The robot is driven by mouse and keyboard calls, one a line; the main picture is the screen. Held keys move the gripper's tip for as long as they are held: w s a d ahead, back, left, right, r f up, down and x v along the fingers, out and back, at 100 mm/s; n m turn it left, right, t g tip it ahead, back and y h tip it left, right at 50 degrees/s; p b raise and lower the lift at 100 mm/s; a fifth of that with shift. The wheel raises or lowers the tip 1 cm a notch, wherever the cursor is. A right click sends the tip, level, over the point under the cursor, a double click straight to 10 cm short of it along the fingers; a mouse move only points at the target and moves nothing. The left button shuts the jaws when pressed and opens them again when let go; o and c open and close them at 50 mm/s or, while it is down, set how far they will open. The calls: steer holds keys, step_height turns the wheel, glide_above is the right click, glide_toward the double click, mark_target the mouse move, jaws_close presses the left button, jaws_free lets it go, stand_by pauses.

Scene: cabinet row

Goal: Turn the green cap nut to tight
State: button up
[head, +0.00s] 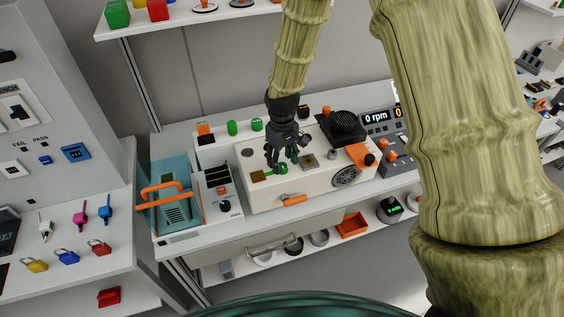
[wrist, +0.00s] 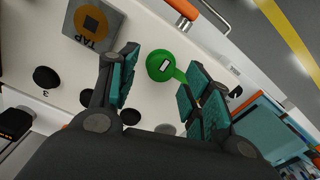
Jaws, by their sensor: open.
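The green cap nut (wrist: 158,66) sits on the top of a white machine box. It is round, with a small white mark and a green arm that runs toward one finger. In the head view the green cap nut (head: 282,169) is near the front left of the box top. My gripper (head: 281,161) is open and points down at it. In the wrist view my gripper (wrist: 163,76) has one finger on either side of the nut's line, with the nut showing in the gap. The finger on the right hides part of the green arm's end. I cannot tell whether either finger touches it.
A grey TAP plate (wrist: 95,28) with an orange disc lies beside the nut. An orange handle (head: 293,200) is on the box front. A teal box with orange handles (head: 170,205) stands left, a black round unit (head: 342,124) back right. Loose green pieces (head: 232,128) stand behind.

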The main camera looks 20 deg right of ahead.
mark_target(282, 166)
step_height(282, 166, up, 10)
steer(key=shift+r, duration=0.2)
stand_by(0.7)
